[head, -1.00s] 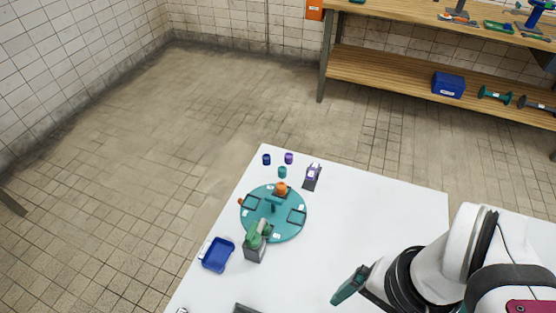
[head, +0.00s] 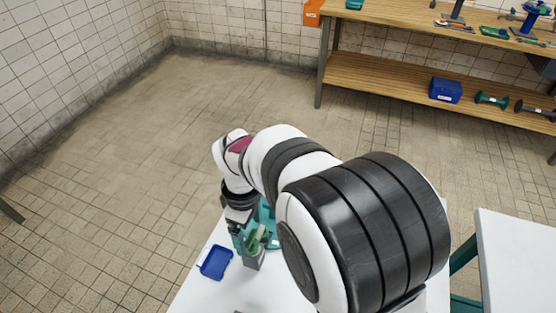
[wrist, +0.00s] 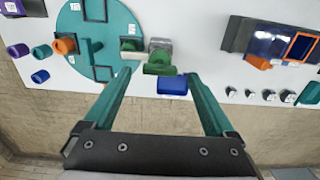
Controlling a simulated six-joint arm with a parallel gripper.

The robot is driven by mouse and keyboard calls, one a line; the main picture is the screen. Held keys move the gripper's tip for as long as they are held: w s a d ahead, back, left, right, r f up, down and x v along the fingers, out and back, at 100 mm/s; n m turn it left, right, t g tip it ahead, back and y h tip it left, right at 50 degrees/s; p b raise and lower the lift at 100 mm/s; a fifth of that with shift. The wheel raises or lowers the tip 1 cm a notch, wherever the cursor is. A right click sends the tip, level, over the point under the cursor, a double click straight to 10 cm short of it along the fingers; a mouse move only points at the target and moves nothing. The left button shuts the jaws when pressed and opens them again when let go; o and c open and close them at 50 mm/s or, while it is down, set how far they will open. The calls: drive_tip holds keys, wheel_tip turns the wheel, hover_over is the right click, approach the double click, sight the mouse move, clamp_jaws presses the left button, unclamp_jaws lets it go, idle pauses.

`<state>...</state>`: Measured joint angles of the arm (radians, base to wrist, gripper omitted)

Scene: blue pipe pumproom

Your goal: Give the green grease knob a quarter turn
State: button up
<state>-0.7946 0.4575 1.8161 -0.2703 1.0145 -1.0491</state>
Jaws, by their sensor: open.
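The green grease knob (wrist: 160,67) sits on a grey block (wrist: 160,46) at the edge of the teal round plate (wrist: 70,30). In the head view the knob (head: 257,238) shows above its grey block (head: 254,261), partly covered by my gripper. My gripper (wrist: 158,76) is open, with its two teal fingers spread apart. In the wrist view the knob lies between the fingertips; I cannot tell whether they touch it. In the head view my gripper (head: 238,238) is at the knob's left side. My arm hides most of the plate there.
A blue tray (head: 215,262) lies left of the block on the white table (head: 205,291). A dark fixture with a blue panel (wrist: 270,45) stands at the right there.

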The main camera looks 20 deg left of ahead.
drive_tip(key=shift+f, duration=0.85)
drive_tip(key=c, duration=1.4)
